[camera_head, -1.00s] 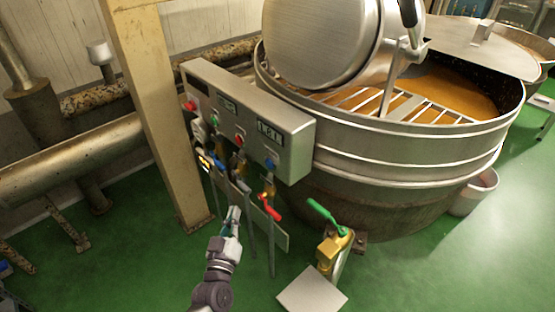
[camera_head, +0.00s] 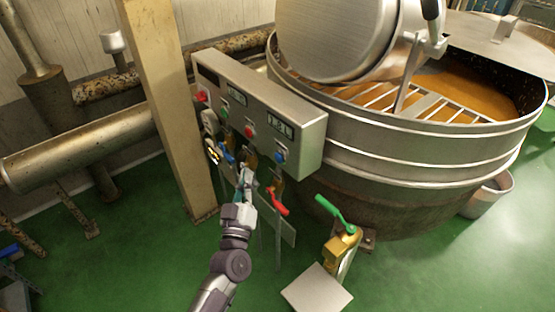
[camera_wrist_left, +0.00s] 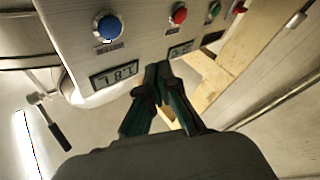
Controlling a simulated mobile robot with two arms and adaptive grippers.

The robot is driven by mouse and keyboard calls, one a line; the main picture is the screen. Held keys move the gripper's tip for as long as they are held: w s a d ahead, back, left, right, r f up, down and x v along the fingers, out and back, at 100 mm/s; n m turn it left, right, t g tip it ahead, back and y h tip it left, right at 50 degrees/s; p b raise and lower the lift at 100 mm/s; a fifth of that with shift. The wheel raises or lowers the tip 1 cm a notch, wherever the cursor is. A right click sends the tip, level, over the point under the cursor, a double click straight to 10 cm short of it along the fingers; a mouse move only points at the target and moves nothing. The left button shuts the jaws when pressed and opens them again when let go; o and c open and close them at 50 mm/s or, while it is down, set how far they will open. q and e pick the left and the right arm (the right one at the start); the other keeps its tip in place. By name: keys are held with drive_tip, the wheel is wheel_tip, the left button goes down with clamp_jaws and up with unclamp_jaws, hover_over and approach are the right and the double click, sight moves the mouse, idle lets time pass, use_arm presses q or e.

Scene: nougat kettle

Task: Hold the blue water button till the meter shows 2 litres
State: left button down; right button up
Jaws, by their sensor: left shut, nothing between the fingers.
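The blue button (camera_head: 280,157) is at the near right end of the grey control box's front, below the meter (camera_head: 281,125). In the left wrist view the blue button (camera_wrist_left: 107,27) is at upper left, and nothing touches it. The meter (camera_wrist_left: 115,75) is upside down there and seems to read 1.8 L, though the digits are small. My left gripper (camera_head: 247,174) is shut and empty, below and left of the blue button. Its fingertips (camera_wrist_left: 164,70) are apart from the button in the wrist view. My right gripper is in neither view.
A red button (camera_head: 249,132) and a green button (camera_head: 224,112) are farther along the box. A red-handled valve (camera_head: 278,203) hangs below it. The large kettle (camera_head: 400,150) stands to the right. A green-handled valve (camera_head: 335,215) is in front. A beige post (camera_head: 165,100) stands at left.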

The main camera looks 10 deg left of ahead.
sight(279, 158)
use_arm(q)
drive_tip(key=w+d+b, duration=0.1)
drive_tip(key=w+d, duration=0.3)
drive_tip(key=w, duration=0.1)
drive_tip(key=shift+w+d, duration=0.15)
drive_tip(key=shift+w, duration=0.05)
idle(1.0)
idle(0.4)
drive_tip(key=shift+w+d, duration=0.2)
drive_tip(key=shift+w, duration=0.1)
drive_tip(key=shift+w+d+b, duration=0.35)
drive_tip(key=shift+w, duration=0.05)
idle(1.4)
drive_tip(key=shift+s, duration=0.1)
drive_tip(key=shift+s+a+p, duration=0.45)
drive_tip(key=shift+s+a, duration=0.1)
drive_tip(key=shift+s, duration=0.05)
